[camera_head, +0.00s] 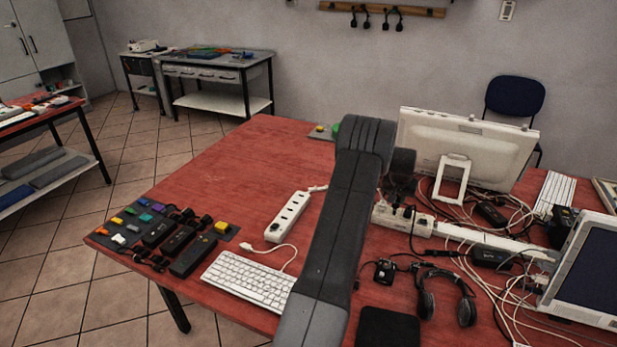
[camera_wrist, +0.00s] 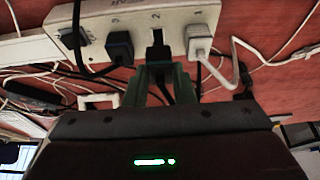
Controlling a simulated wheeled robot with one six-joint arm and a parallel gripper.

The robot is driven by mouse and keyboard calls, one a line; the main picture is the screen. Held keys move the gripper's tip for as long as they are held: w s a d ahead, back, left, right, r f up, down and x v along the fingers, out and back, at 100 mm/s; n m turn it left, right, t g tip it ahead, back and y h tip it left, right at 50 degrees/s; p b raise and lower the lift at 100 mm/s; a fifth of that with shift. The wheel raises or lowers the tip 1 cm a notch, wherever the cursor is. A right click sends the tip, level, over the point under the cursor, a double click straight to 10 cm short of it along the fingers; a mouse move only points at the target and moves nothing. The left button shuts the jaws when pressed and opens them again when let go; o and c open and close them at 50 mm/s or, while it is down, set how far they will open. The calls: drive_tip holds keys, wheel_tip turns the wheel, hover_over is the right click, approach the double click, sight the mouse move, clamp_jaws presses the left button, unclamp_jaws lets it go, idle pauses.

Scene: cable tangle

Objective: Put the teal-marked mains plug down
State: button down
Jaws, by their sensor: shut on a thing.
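In the wrist view the two dark green fingers of my gripper (camera_wrist: 161,80) are shut on a black plug (camera_wrist: 158,57). The plug is in front of the white power strip (camera_wrist: 130,22), at the socket marked 2. I cannot tell whether its pins are in the socket. No teal mark shows clearly on it. A dark plug (camera_wrist: 119,46) sits in the strip to its left, and a white plug (camera_wrist: 199,40) to its right. The strip also shows in the head view (camera_head: 403,219), where my arm hides much of the area and the fingertips cannot be made out.
White and black cables (camera_head: 500,290) tangle across the red table (camera_head: 215,185). Headphones (camera_head: 446,292), a monitor (camera_head: 466,140) and a keyboard (camera_head: 248,281) stand around. A second white strip (camera_head: 288,216) lies left of my arm. The table's back left is clear.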

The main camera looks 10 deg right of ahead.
wheel_tip(320, 180, up, 6)
drive_tip(key=a+f, duration=0.1)
drive_tip(key=a, duration=0.1)
drive_tip(key=a+n, duration=0.3)
drive_tip(key=a, duration=1.8)
drive_tip(key=s+a+f+n+y, duration=0.15)
drive_tip(key=s+a, duration=0.35)
drive_tip(key=a, duration=0.5)
drive_tip(key=s+a+f+n+y, duration=0.15)
drive_tip(key=s+a, duration=0.35)
drive_tip(key=a, duration=0.5)
drive_tip(key=w+a+n+b, duration=0.1)
drive_tip(key=w+a+b, duration=0.15)
drive_tip(key=w, duration=0.45)
drive_tip(key=w+a+r+n+b, duration=0.1)
drive_tip(key=w+a+b, duration=0.1)
drive_tip(key=w+a, duration=0.35)
drive_tip(key=w+a+n+b, duration=0.1)
drive_tip(key=w+a+b, duration=0.1)
drive_tip(key=w, duration=0.6)
drive_tip(key=f+p, duration=0.1)
drive_tip(key=f, duration=0.8)
drive_tip(key=shift+w+a+f+p, duration=0.2)
drive_tip(key=shift+f+p, duration=0.05)
drive_tip(key=shift+p, duration=0.15)
